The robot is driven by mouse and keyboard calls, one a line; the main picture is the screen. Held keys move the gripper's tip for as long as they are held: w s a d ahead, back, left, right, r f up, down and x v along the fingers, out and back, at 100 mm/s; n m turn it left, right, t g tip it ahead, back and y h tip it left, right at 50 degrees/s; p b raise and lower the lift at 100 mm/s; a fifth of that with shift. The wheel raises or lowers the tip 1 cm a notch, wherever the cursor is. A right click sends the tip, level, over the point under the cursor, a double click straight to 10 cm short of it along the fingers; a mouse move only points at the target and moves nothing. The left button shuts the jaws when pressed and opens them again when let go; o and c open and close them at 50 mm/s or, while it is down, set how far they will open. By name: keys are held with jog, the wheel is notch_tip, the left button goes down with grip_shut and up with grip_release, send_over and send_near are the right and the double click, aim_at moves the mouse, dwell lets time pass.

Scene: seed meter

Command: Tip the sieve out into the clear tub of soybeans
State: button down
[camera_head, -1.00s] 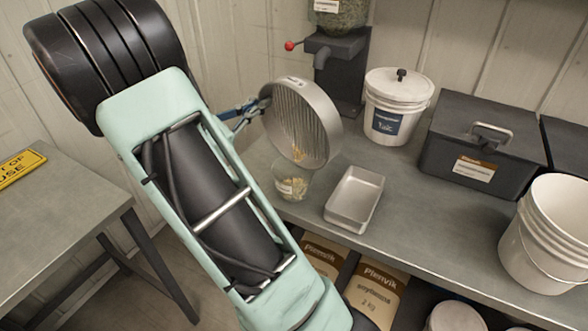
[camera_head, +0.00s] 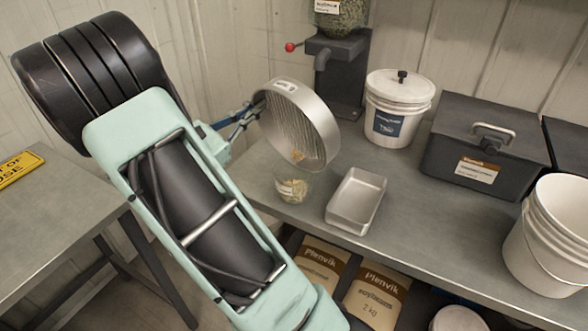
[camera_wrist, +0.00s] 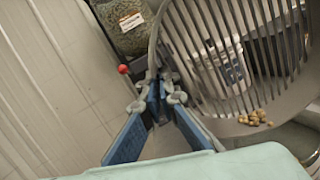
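My gripper (camera_head: 258,103) is shut on the rim of the round metal sieve (camera_head: 316,122). The sieve is steeply tilted, its slotted bottom nearly upright, with its lower edge over the clear tub (camera_head: 292,189). The tub stands on the bench and holds pale yellow soybeans. A few beans show near the sieve's lower edge. In the wrist view, my gripper's blue fingers (camera_wrist: 158,88) meet at the sieve's rim, and a small cluster of beans (camera_wrist: 256,118) lies against the inside of the sieve's lower rim. The tub's top is partly hidden behind the sieve.
An empty metal tray (camera_head: 356,201) sits just right of the tub. Behind stand a dispenser with a red knob (camera_head: 290,47) and a lidded white bucket (camera_head: 397,108). A dark box (camera_head: 484,145) and an open white bucket (camera_head: 550,240) stand farther right.

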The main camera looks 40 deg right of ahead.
jog(key=shift+s+a+f+h+b, duration=0.1)
jog(key=shift+a+h+b, duration=0.4)
dwell(1.0)
